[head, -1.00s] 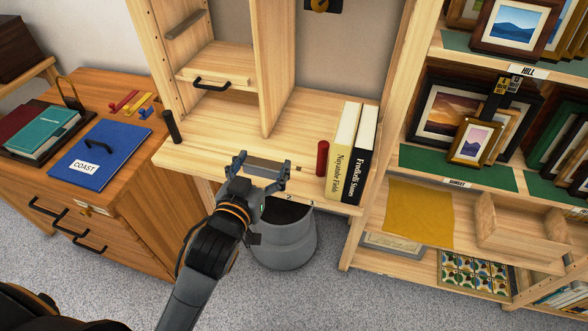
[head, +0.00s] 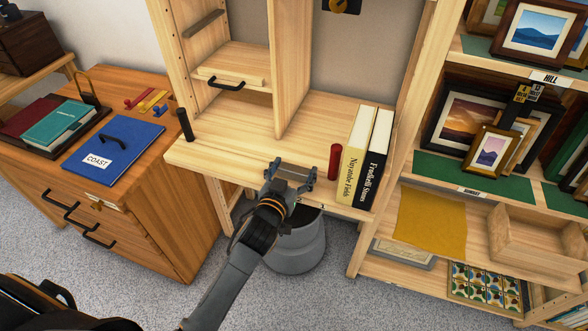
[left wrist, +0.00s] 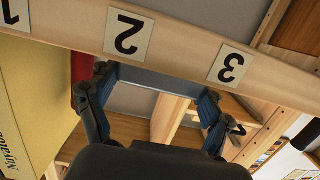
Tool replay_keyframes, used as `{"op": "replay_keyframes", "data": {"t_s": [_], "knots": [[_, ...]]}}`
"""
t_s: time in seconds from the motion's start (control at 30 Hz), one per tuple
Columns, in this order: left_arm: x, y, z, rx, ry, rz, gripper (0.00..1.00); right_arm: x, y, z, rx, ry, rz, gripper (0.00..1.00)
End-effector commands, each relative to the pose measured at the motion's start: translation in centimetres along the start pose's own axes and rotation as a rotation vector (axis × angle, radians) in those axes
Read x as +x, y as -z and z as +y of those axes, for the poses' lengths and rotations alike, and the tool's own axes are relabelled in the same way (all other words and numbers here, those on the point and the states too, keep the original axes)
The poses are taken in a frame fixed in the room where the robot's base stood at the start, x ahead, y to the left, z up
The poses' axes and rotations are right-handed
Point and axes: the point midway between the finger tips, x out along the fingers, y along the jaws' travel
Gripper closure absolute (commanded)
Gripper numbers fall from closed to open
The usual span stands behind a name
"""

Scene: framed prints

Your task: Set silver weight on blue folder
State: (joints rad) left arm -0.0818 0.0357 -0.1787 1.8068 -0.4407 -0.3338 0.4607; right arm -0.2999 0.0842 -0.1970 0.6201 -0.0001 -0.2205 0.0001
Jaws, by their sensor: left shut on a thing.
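A grey silver-looking bar, the silver weight (head: 291,173), is held crosswise between the fingers of my left gripper (head: 290,177). It also shows in the left wrist view (left wrist: 150,79), spanning the shut-on gap between the fingertips (left wrist: 150,95). In the head view the gripper is at the front edge of the wooden shelf. The blue folder (head: 128,146) lies flat on the wooden cabinet at the left, with a COAST label and a dark handle-like piece on top. My right gripper is not in view.
A red cylinder (head: 335,161) and two upright books (head: 357,155) stand right of the gripper. A dark cylinder (head: 185,124) stands at the shelf's left end. A grey bin (head: 296,246) is below. A teal book (head: 58,125) lies left of the folder.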

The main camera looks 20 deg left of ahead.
Motion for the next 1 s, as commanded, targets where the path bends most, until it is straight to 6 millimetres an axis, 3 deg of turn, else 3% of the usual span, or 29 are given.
{"op": "replay_keyframes", "data": {"t_s": [0.27,0.3,0.37,0.8,1.0], "knots": [[0.1,-0.2,0.0,-0.001,0.000,0.003,0.67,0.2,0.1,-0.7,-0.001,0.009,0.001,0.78],[0.0,-0.3,0.0,-0.001,0.000,0.000,0.14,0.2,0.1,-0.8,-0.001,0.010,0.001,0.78],[0.0,-0.2,0.0,-0.001,0.000,-0.001,0.02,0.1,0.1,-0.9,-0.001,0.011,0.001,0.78],[-0.1,0.2,0.0,0.000,0.000,0.000,0.00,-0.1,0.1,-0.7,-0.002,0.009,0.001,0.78],[-2.9,-0.1,0.0,-0.002,0.001,-0.003,0.00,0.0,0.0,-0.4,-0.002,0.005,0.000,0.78]]}}
